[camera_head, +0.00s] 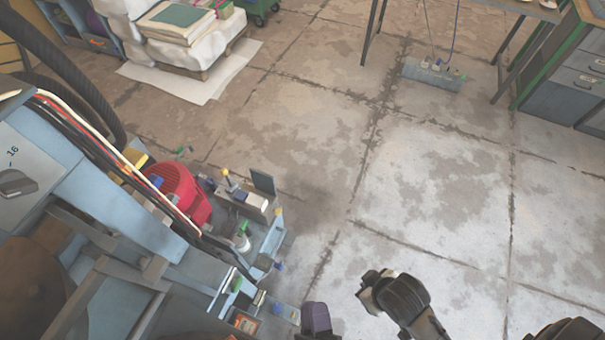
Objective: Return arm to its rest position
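My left gripper (371,287) shows near the bottom centre, right of the machine. It is black with a pale tip and hangs over bare concrete floor, touching nothing that I can see. It is too small and turned too far to tell whether its fingers are open or shut. A dark rounded part at the bottom right edge seems to be my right arm; no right gripper shows. The press machine (118,205) fills the lower left, with blue-grey panels and a red motor (180,190).
Small bottles and boxes crowd the machine's lower edge. A wrapped pallet stack (187,25) stands at the upper left. A table and a green-framed drawer cabinet (577,75) stand at the upper right. The middle floor is clear.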

